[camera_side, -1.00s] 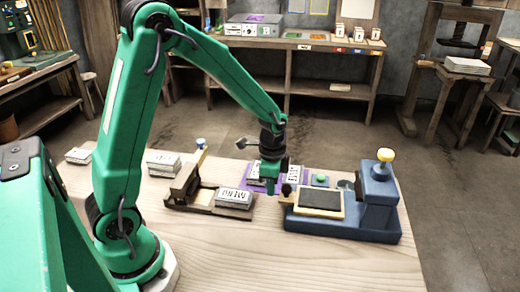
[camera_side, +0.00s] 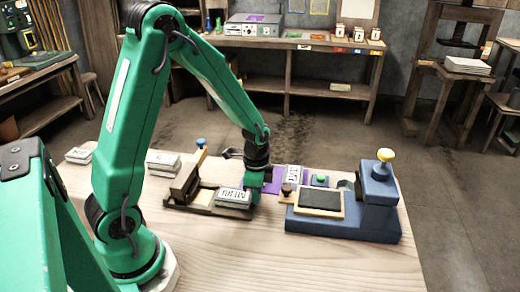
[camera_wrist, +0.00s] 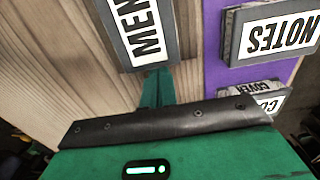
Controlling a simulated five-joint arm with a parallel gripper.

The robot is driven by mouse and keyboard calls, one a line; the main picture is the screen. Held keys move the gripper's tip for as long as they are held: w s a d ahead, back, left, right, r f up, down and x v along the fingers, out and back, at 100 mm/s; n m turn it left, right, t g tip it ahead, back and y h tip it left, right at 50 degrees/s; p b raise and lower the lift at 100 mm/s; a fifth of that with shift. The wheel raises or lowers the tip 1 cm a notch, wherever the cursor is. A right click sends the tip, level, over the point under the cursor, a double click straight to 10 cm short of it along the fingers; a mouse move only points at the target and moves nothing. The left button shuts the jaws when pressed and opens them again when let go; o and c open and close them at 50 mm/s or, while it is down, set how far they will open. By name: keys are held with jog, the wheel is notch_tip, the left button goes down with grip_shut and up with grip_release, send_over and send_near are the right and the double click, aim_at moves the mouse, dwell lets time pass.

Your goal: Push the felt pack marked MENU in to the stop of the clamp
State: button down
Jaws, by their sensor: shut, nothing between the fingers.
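The felt pack marked MENU (camera_side: 233,198) is a grey block with a white label, lying flat on the right part of the brown wooden clamp (camera_side: 176,202). The clamp's dark upright jaw (camera_side: 186,180) stands to the left of the pack, with a gap between them. My gripper (camera_side: 253,203) is shut and empty, low at the pack's right end. In the wrist view the closed fingertips (camera_wrist: 157,76) are at the near end of the MENU pack (camera_wrist: 145,32). I cannot tell whether they touch it. The stop is not clearly visible.
A purple mat (camera_wrist: 290,73) beside the gripper carries the NOTES pack (camera_wrist: 270,38) and COVER packs (camera_wrist: 262,98). A blue press (camera_side: 375,205) with a dark pad stands to the right. More packs (camera_side: 163,163) lie at the left. The front of the table is clear.

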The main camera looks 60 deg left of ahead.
aim_at(219, 191)
jog(key=shift+s+a, duration=0.1)
jog(key=s+a, duration=0.9)
jog(key=shift+s+a, duration=0.15)
dwell(0.4)
jog(key=shift+w+d, duration=0.85)
jog(key=shift+w, duration=0.05)
jog(key=shift+w+d+r, duration=0.1)
jog(key=shift+w+d, duration=0.55)
notch_tip(219, 191, up, 10)
jog(key=shift+s, duration=0.1)
